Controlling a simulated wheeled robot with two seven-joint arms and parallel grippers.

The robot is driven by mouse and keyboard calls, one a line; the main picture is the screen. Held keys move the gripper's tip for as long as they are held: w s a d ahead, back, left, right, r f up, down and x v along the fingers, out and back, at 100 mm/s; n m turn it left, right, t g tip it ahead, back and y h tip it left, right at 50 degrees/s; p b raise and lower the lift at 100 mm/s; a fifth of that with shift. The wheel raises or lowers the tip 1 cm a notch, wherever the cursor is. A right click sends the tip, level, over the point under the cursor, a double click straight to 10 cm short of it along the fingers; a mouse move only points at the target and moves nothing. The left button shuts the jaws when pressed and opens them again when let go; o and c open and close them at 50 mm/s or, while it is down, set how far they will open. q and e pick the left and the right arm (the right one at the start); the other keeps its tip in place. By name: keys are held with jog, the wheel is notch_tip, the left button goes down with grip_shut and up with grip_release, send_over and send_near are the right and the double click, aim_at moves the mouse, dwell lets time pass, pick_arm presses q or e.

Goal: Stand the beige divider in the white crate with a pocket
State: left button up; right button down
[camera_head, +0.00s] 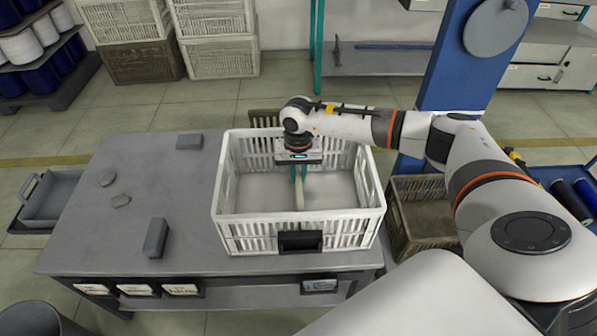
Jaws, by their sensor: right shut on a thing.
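The white crate (355,228) stands on the right part of a grey table, with slatted walls and a black pocket (300,241) on its front wall. My right gripper (299,173) reaches down into the crate from above, with its teal fingers shut on the beige divider (300,196). The divider is a thin upright piece seen nearly edge-on, near the middle of the crate. I cannot tell whether its lower edge touches the crate floor. My left gripper is not in view.
The grey table (110,225) also bears several grey blocks, including a taller one (156,238) left of the crate. A brown crate (423,212) stands right of the table, below my right arm. Stacked crates (215,40) stand at the back. The table's left part has free room.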

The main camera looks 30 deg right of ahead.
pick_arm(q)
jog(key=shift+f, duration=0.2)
pick_arm(e)
jog(key=shift+f, duration=0.1)
jog(key=c, duration=1.3)
grip_release()
jog(key=shift+f, duration=0.1)
